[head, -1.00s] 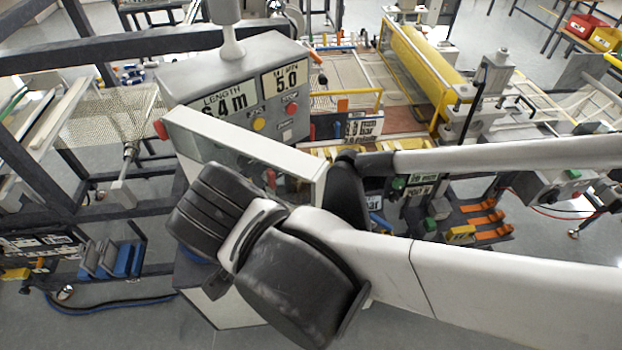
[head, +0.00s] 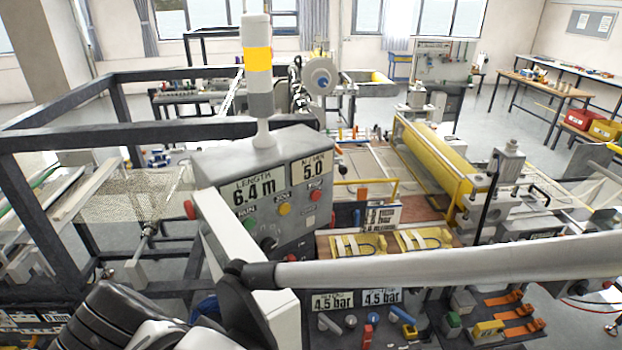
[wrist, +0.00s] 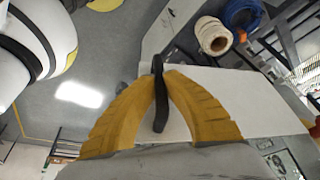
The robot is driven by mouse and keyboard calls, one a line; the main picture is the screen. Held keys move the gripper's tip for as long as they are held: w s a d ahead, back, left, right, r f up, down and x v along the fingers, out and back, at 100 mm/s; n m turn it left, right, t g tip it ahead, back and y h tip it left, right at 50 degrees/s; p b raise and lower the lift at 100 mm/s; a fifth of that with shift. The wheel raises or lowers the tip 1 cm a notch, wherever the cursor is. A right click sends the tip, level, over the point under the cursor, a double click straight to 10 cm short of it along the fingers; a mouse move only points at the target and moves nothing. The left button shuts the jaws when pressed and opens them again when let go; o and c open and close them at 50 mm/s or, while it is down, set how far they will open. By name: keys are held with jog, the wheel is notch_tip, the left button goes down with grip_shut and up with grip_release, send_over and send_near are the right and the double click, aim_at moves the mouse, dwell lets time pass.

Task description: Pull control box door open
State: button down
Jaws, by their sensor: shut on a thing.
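The grey control box (head: 290,205) stands at centre in the head view, with length and speed displays and several buttons. Its white door (head: 243,262) juts from the box's left side towards me, standing open at an angle. In the wrist view the door (wrist: 240,100) is a pale panel behind the fingers. My gripper (wrist: 160,76) has yellow fingers shut on the black door handle (wrist: 160,115), which shows between them. In the head view the fingers and handle are hidden behind the door and my own arm.
A pressure panel (head: 352,312) with knobs sits right of the door's free edge. A dark frame (head: 60,137) stands at left. In the wrist view, a white roll (wrist: 213,36) and a blue coil (wrist: 242,13) lie beyond the door; grey floor is clear at left.

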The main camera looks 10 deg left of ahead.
jog(key=c, duration=1.4)
grip_release()
jog(key=shift+w, duration=0.15)
jog(key=v, duration=0.7)
jog(key=shift+a+r, duration=0.1)
jog(key=shift+r, duration=0.15)
